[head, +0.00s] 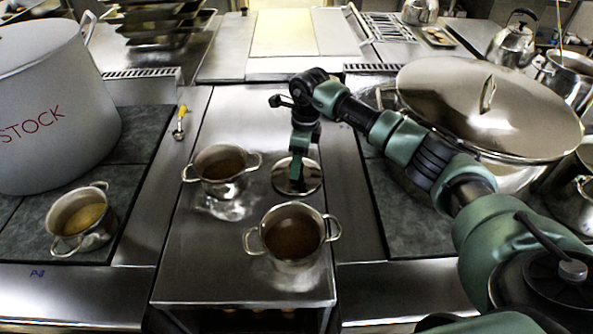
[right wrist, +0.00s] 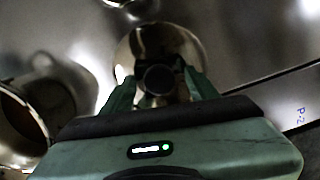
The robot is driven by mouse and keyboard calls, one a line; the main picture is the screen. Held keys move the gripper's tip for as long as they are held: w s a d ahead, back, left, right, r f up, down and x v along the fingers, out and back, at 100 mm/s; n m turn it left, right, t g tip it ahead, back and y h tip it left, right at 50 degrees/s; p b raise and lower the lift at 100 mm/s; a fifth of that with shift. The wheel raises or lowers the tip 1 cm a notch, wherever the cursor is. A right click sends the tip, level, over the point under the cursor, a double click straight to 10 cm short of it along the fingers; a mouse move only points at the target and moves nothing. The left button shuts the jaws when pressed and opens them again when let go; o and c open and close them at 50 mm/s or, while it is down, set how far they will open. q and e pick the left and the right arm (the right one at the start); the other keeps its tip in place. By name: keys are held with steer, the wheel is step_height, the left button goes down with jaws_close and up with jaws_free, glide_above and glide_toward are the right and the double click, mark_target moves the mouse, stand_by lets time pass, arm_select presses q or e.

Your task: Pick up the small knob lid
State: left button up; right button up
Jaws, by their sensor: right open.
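The small knob lid (head: 282,178) is a round, shiny metal disc lying on the steel counter between two small pots in the head view. My right gripper (head: 298,158) points down over it. In the right wrist view the lid (right wrist: 188,44) lies beneath the open fingers of my right gripper (right wrist: 158,88), and its dark round knob (right wrist: 157,78) shows between them. I cannot tell whether the fingers touch the knob. The gripper hides part of the lid. My left gripper is not in view.
Two-handled pots of brown liquid stand left (head: 222,172) and front (head: 293,237) of the lid. Another small pot (head: 82,222) and a large stockpot (head: 55,100) stand at left. A big lidded pan (head: 490,110) is at right. Clear counter lies behind the lid.

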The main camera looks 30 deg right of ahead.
steer(key=shift+a+f, duration=0.1)
steer(key=shift+f, duration=0.65)
jaws_close()
steer(key=shift+r, duration=0.2)
